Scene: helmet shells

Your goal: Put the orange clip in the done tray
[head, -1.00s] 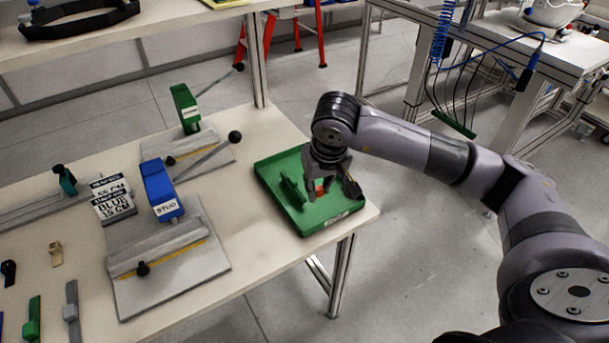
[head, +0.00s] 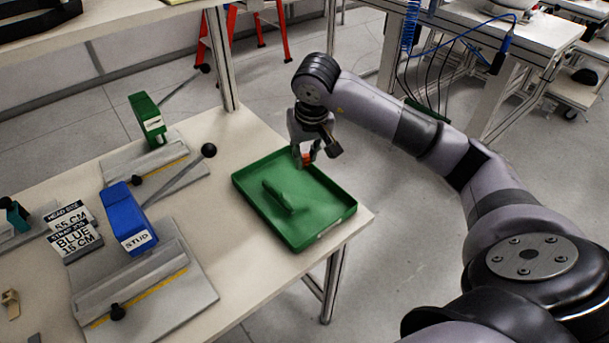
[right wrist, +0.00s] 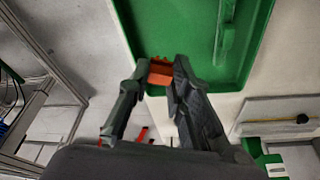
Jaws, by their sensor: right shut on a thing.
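The orange clip (head: 307,158) is between the fingertips of my right gripper (head: 305,161), which is shut on it. In the right wrist view the clip (right wrist: 160,72) shows as a small orange block between the two dark fingers, against the edge of the green tray (right wrist: 262,40). In the head view the gripper and clip are at the far right rim of the green tray (head: 325,226), seemingly above it; the exact height is unclear. The tray has a white label on its front edge, too small to read. My left gripper is not in view.
A green strip-like part (head: 280,198) lies in the tray, with bare floor around it. A blue STUD fixture (head: 128,215) and a green fixture (head: 147,120), each with a lever, stand left of the tray. A size card (head: 74,238) stands beside the blue one.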

